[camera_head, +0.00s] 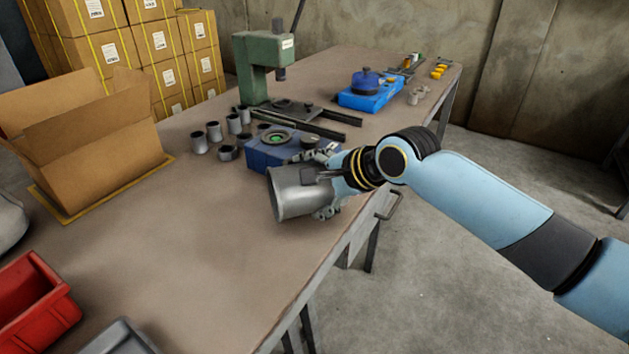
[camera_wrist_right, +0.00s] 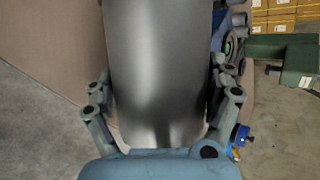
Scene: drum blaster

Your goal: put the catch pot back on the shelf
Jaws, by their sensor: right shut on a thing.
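The catch pot (camera_head: 289,196) is a grey metal cylinder, tilted in the head view. My right gripper (camera_head: 327,190) is shut around its side, near the bench's right edge. In the right wrist view the pot (camera_wrist_right: 158,70) fills the middle, with a finger of the right gripper (camera_wrist_right: 162,105) on each side. I cannot tell whether the pot touches the bench top. The gripper hides part of the pot's far side. No shelf can be made out. My left gripper is not in view.
The bench (camera_head: 215,240) has clear room at front. Behind the pot stand a blue unit (camera_head: 262,158), several grey cups (camera_head: 199,143) and a green press (camera_head: 252,75). An open carton (camera_head: 85,150) and a red bin (camera_head: 35,300) are at left. A blue device (camera_head: 370,95) sits farther back.

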